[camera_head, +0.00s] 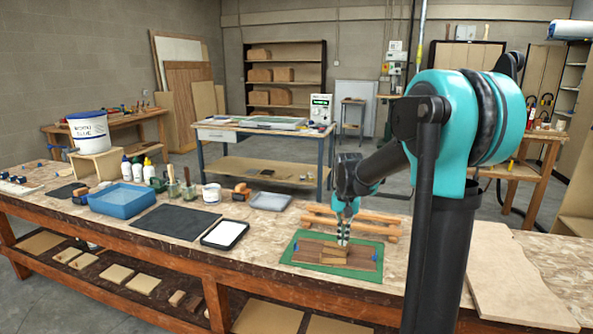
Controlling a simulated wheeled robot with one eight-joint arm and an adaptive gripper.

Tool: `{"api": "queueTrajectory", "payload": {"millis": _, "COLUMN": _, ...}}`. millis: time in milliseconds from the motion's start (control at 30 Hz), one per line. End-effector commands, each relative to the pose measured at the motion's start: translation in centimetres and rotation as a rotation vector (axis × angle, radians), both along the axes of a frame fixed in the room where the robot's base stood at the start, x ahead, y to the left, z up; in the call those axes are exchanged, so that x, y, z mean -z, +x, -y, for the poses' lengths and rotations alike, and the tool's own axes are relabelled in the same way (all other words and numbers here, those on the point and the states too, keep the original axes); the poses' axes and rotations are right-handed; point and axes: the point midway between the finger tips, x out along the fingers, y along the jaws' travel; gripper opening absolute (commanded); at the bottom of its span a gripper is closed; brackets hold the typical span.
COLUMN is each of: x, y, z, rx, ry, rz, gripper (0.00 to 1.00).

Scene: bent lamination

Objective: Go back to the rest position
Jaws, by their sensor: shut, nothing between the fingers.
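My gripper (343,233) points straight down over the wooden pieces (322,253) on the green mat (368,274), on the right part of the workbench. Its fingers are together and hold nothing that I can see. The fingertips are close to the top of the wooden pieces; I cannot tell whether they touch. My teal and black arm reaches in from the right and hides part of the bench behind it.
The workbench (280,222) holds a black mat (175,221), a white tray (224,234), a blue tub (121,200), bottles and a white bucket (88,131) to the left. A wooden rack (375,229) stands behind the green mat. A pale board (510,280) lies at right.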

Motion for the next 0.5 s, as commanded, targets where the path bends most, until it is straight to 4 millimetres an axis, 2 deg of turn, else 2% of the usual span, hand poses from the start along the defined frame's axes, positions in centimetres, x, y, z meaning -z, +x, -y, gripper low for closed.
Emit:
{"api": "queueTrajectory", "payload": {"millis": 300, "x": 0.1, "y": -0.5, "z": 0.1, "rx": -0.005, "ry": 0.001, "rz": 0.008, "gripper": 0.00}}
{"api": "queueTrajectory", "payload": {"millis": 367, "x": 0.3, "y": -1.3, "z": 0.4, "rx": -0.016, "ry": 0.002, "rz": 0.020, "gripper": 0.00}}
{"api": "queueTrajectory", "payload": {"millis": 500, "x": 1.4, "y": -5.1, "z": 1.3, "rx": -0.065, "ry": 0.003, "rz": 0.082, "gripper": 0.00}}
